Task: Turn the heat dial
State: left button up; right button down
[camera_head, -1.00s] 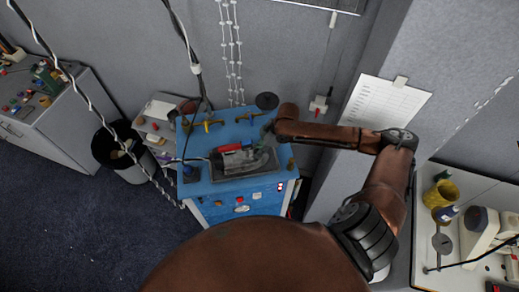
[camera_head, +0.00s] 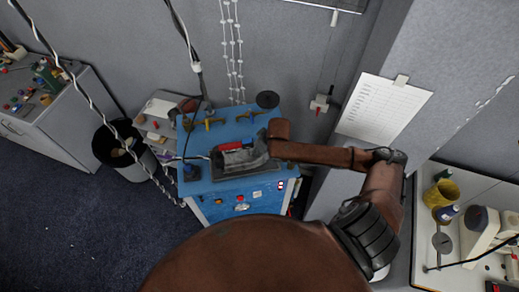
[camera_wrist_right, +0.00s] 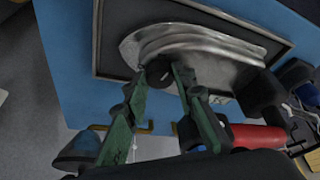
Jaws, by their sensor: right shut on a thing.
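A silver iron (camera_head: 240,160) with a red handle (camera_head: 230,146) lies on a dark tray on top of the blue cabinet (camera_head: 205,140). In the right wrist view the iron's rounded silver body (camera_wrist_right: 225,60) and red handle (camera_wrist_right: 255,138) show close up. A small dark round dial (camera_wrist_right: 158,70) sits at the body's edge, between my green right fingertips. My right gripper (camera_wrist_right: 160,76) is shut on this dial. In the head view my right arm reaches in from the right, and the dial is too small to make out. My left gripper is not in view.
Brass fittings (camera_head: 208,123) stand at the back of the cabinet top. A black bin (camera_head: 118,150) and small shelf stand to its left. A white worktop with a yellow cup (camera_head: 440,193) is at the right. A cable runs from the iron to the left.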

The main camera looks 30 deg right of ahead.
dwell(0.3)
jog(key=c, duration=1.6)
grip_release()
jog(key=v, duration=1.2)
jog(key=shift+w+a, duration=0.1)
